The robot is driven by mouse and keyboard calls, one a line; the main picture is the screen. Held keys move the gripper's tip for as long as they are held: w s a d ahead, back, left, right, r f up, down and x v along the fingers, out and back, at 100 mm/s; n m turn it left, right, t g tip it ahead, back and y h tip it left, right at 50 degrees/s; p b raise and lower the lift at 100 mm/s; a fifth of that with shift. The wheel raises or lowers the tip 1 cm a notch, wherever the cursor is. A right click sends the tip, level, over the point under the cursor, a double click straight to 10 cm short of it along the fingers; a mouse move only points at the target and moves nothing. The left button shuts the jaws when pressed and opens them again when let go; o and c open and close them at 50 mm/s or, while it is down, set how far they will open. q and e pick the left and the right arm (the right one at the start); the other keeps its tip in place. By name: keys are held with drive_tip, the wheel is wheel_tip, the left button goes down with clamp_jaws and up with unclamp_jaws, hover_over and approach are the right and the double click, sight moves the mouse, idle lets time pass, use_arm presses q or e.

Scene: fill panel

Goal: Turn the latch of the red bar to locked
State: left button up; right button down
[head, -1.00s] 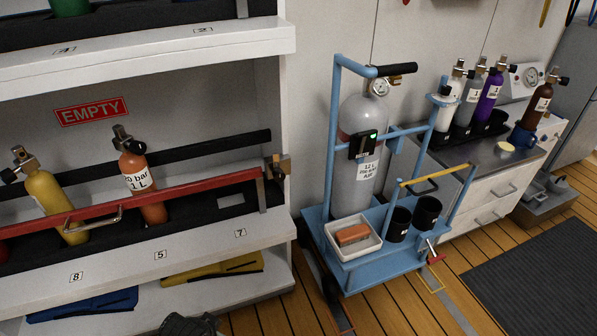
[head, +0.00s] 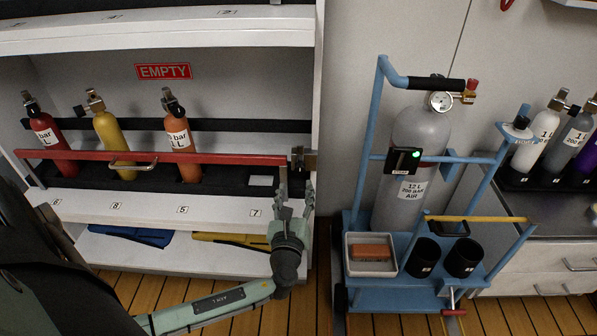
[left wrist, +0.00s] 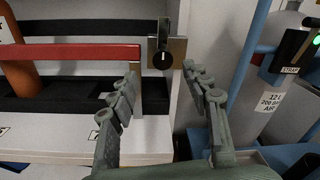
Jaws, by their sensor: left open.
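The red bar (head: 225,158) lies across the front of the lower rack shelf; its right end shows in the left wrist view (left wrist: 70,53). The latch (head: 303,160) is a brass-coloured block on the rack's right post, at the bar's right end. In the left wrist view the latch (left wrist: 178,48) shows a round black knob with a white mark and a dark upright piece above it. My left gripper (head: 292,196) is open and empty, just below and in front of the latch. Its fingers (left wrist: 161,82) stand apart either side below it, not touching it. My right gripper is not in view.
Red (head: 45,135), yellow (head: 113,135) and orange (head: 180,135) cylinders stand behind the bar. A blue trolley (head: 405,277) with a grey cylinder (head: 415,140) stands close right of the rack. The space directly before the latch looks clear.

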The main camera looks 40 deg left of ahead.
sight(299, 171)
use_arm(q)
drive_tip(key=x, duration=0.7)
drive_tip(key=shift+w+d, duration=0.1)
drive_tip(key=shift+w, duration=0.15)
drive_tip(key=shift+c, duration=1.3)
clamp_jaws()
